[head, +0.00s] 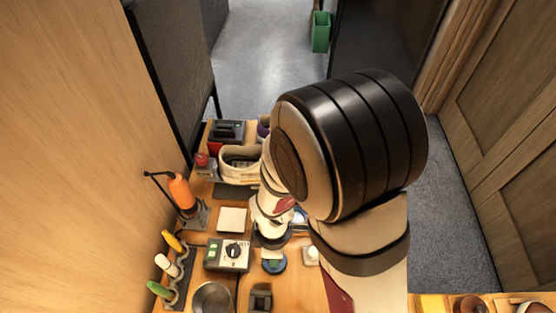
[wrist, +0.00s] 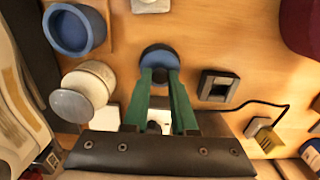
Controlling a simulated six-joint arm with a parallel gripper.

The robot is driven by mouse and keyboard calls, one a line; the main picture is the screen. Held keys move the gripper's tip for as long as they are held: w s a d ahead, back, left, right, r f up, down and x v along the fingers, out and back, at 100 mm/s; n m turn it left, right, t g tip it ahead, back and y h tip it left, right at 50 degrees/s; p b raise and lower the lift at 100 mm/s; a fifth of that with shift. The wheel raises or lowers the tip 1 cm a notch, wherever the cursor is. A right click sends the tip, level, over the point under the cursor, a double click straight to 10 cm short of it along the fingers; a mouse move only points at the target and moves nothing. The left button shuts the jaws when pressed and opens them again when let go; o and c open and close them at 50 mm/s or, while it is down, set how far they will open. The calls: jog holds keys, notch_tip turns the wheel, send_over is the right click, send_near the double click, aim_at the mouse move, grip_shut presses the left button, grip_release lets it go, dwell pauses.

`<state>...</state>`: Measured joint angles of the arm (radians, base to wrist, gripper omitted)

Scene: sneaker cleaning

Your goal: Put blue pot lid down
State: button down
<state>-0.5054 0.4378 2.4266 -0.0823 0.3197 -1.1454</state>
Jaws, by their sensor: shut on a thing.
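The blue pot lid (wrist: 160,51) is a round disc with a dark rim, held at the fingertips of my gripper (wrist: 160,72) in the wrist view. The green fingers are closed on it. In the head view the lid (head: 279,266) is low over the wooden table, below my wrist, with my gripper (head: 272,262) above it. I cannot tell whether the lid touches the table. An open blue pot (wrist: 75,48) stands to its upper left in the wrist view, apart from it.
Pale round pieces (wrist: 92,82) lie left of my fingers in the wrist view. A dark block (wrist: 218,86) is to the right, with a cable beyond. In the head view a control box (head: 226,255) and a metal bowl (head: 212,299) are left of the lid.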

jog(key=shift+f, duration=0.5)
jog(key=shift+f, duration=0.15)
jog(key=c, duration=0.7)
grip_release()
notch_tip(320, 180, up, 12)
jog(key=shift+r, duration=0.2)
